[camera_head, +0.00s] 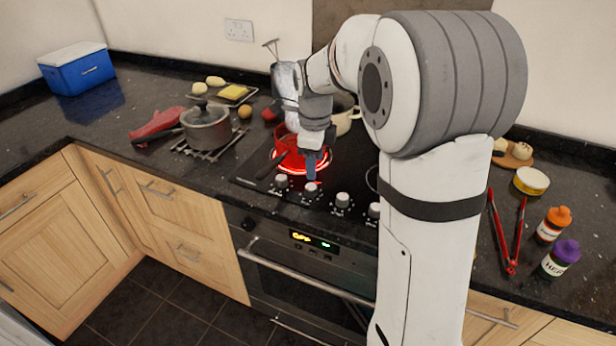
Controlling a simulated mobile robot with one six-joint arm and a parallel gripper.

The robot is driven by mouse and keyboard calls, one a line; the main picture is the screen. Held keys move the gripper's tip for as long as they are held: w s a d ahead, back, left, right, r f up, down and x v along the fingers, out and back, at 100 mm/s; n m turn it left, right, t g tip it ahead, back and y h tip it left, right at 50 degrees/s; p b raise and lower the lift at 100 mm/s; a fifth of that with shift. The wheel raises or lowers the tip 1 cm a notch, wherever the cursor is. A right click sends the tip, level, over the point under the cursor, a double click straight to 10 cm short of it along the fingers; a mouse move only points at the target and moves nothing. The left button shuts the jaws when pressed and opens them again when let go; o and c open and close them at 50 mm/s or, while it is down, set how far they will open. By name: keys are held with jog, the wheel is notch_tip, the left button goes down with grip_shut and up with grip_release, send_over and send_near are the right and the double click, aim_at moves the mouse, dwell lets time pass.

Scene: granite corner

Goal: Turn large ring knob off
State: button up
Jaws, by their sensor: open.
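A row of several grey knobs runs along the front of the black hob (245,172). The leftmost knob (281,181) and the second knob (311,188) show clearly. The third knob (342,199) stands further right. I cannot tell from markings which one is the large ring knob. The front-left ring (327,166) glows red under a red pan (285,150). My gripper (312,173) points down with its blue fingertips just above or at the second knob. It is open; whether it touches the knob cannot be told. My arm hides the right part of the hob.
A cream pot (345,116) is behind my gripper. The oven (300,265) is below.

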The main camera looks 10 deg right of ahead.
aim_at(313, 188)
jog(key=w+f+m, duration=0.3)
jog(key=shift+w+f+b, duration=0.15)
jog(key=shift+f+b, duration=0.1)
jog(key=shift+b, duration=0.05)
jog(key=shift+f+m, duration=0.3)
jog(key=shift+m, duration=0.1)
notch_tip(313, 188, down, 7)
jog(key=shift+w+d+f+p, duration=0.1)
jog(key=shift+w+p, duration=0.05)
jog(key=shift+p, duration=0.2)
jog(key=c, duration=0.9)
jog(key=shift+d, duration=0.25)
jog(key=shift+c, duration=0.3)
jog(key=shift+a, duration=0.25)
